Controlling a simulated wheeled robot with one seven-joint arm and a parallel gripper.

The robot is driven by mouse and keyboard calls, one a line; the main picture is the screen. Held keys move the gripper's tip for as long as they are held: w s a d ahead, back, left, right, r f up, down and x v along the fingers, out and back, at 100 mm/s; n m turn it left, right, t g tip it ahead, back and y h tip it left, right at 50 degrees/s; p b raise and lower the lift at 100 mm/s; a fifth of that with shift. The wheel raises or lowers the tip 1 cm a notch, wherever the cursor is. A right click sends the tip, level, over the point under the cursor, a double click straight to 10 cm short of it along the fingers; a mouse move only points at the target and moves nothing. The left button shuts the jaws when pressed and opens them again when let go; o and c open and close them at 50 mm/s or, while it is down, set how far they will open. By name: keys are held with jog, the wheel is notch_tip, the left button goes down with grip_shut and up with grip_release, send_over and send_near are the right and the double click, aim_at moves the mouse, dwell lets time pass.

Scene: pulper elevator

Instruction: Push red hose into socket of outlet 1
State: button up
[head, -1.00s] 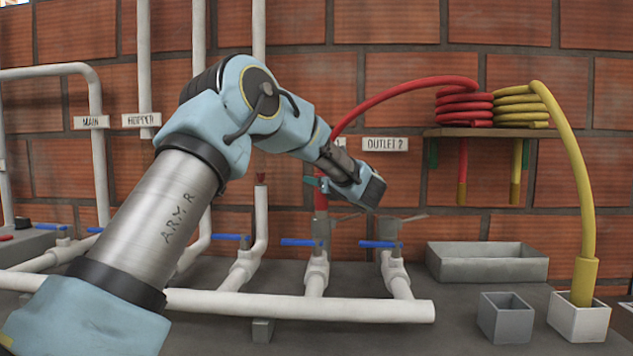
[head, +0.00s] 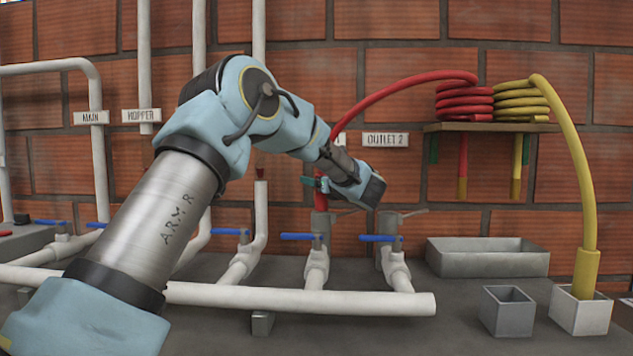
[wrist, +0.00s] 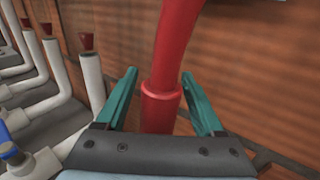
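The red hose (head: 400,94) arches from the shelf down to the outlet pipe under the partly hidden label left of OUTLET 2. Its thick lower end (head: 321,199) stands upright, and its bottom meets the top of the grey socket (head: 320,224). How deep it sits is too small to tell. In the wrist view the red hose end (wrist: 162,108) runs between the teal fingers of my gripper (wrist: 159,75), with a visible gap on each side. My gripper (head: 317,185) is open around the hose end, just above the socket. My gripper body hides the hose's bottom in the wrist view.
Blue valve handles (head: 302,236) line the pipes below. A neighbouring grey socket (head: 390,225) stands at right. A red-tipped pipe (head: 261,190) rises at left. The yellow hose (head: 572,150) drops into a small grey box (head: 580,314). The brick wall is close behind.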

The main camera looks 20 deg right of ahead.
jog(key=shift+o, duration=0.5)
jog(key=shift+s, duration=0.1)
jog(key=s+b, duration=0.2)
jog(key=s, duration=0.8)
jog(key=shift+s+d, duration=0.3)
jog(key=shift+d, duration=0.05)
jog(key=shift+r, duration=0.1)
